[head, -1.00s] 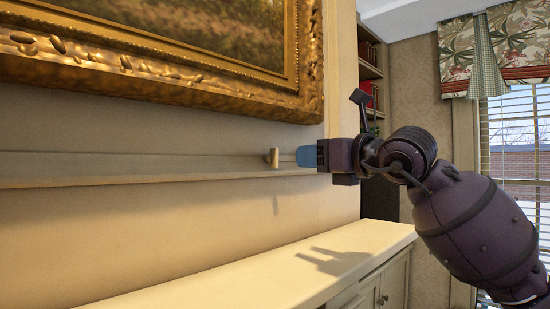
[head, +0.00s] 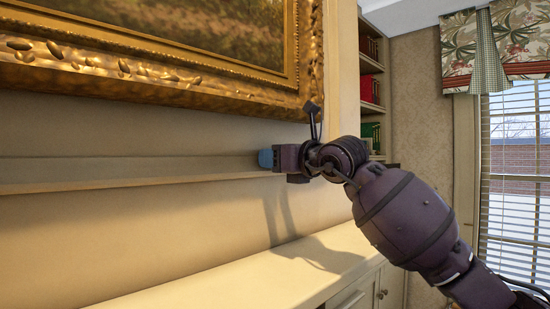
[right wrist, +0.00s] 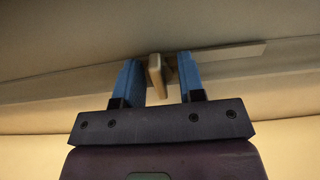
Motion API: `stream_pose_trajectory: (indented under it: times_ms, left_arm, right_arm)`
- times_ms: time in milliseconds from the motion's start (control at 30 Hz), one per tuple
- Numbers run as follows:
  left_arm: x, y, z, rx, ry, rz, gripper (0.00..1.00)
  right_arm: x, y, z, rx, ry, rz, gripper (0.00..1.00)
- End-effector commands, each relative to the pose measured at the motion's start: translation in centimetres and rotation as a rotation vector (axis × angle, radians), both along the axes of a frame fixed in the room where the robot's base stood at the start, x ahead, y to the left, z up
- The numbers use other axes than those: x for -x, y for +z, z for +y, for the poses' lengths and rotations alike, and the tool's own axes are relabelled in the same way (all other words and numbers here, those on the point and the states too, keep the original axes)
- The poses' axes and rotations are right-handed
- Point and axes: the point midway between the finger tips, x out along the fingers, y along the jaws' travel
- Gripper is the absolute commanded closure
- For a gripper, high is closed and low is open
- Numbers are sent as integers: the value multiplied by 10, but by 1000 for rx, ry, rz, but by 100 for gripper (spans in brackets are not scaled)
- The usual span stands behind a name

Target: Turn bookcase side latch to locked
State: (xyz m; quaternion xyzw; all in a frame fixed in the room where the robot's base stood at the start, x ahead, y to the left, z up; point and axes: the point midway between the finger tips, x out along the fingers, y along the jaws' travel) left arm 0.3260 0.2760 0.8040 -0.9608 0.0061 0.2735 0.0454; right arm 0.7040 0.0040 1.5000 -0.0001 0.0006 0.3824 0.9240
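The latch (right wrist: 156,75) is a small beige tab standing out from a pale strip on the wall under the gold-framed painting. In the right wrist view it stands roughly upright between the two blue fingers of my right gripper (right wrist: 159,64). Gaps show on both sides of it, the narrower one by the left finger. In the head view the right gripper (head: 266,158) reaches the wall from the right and hides the latch. A flat pale plate (right wrist: 225,56) runs to the right behind the tab. My left gripper is in neither view.
The ornate picture frame (head: 200,85) hangs just above the gripper. A cream counter top (head: 220,285) lies below, with a cabinet under it. A bookcase (head: 371,90) and a window (head: 512,180) are at the right.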

Motion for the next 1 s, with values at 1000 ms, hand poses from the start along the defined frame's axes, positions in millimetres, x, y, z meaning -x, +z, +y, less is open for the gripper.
stream_pose_trajectory:
  times_ms: [1000]
  left_arm:
    - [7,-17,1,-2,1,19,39]
  right_arm:
    - [0,-1,0,130,0,-131,100]
